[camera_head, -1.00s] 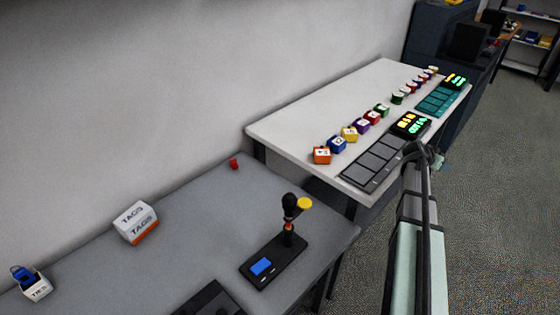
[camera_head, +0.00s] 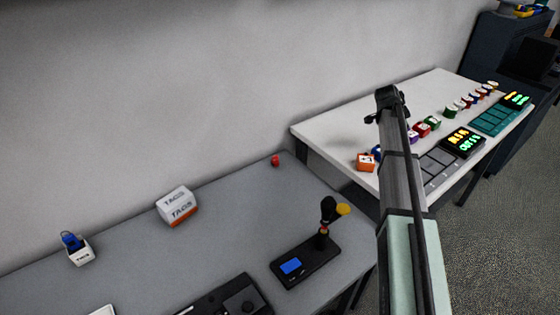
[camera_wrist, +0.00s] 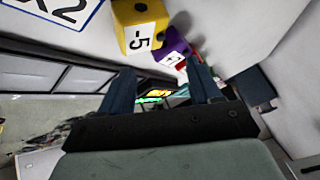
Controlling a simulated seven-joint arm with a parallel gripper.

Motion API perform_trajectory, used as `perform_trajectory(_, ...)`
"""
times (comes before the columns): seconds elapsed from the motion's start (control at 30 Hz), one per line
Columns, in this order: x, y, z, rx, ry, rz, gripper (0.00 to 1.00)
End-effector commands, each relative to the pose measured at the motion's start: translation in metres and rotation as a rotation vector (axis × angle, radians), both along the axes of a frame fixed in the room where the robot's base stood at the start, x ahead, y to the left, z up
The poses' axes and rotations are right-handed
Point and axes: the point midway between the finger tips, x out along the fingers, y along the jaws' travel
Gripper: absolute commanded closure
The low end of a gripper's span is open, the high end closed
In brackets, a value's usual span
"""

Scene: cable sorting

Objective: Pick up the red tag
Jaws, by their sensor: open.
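A small red piece (camera_head: 275,160), which looks like the red tag, lies on the grey table (camera_head: 235,190) near its back right corner, by the wall. It is too small to make out its shape. My gripper (camera_head: 388,93) is over the white table, to the right of the red piece and well apart from it. In the wrist view my gripper (camera_wrist: 161,84) has its two fingers spread with nothing held between them. The red tag is not seen in the wrist view.
On the grey table are a white and orange TAGS box (camera_head: 177,206), a white holder with a blue item (camera_head: 78,248) and a black device (camera_head: 307,264) with an upright post. The white table (camera_head: 325,131) bears coloured blocks, including a yellow one (camera_wrist: 140,22), and dark trays.

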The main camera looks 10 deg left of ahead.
Motion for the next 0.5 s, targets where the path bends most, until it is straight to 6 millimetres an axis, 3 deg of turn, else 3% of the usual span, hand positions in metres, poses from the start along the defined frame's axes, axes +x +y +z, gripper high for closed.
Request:
perform_trajectory(0.03, 0.007, 0.029, -0.003, 0.009, 0.016, 0.02, 0.37)
perform_trajectory(0.2, 0.014, 0.11, -0.012, 0.037, 0.071, 0.066, 0.37)
perform_trajectory(0.5, 0.006, 0.268, -0.029, 0.072, 0.185, 0.155, 0.37)
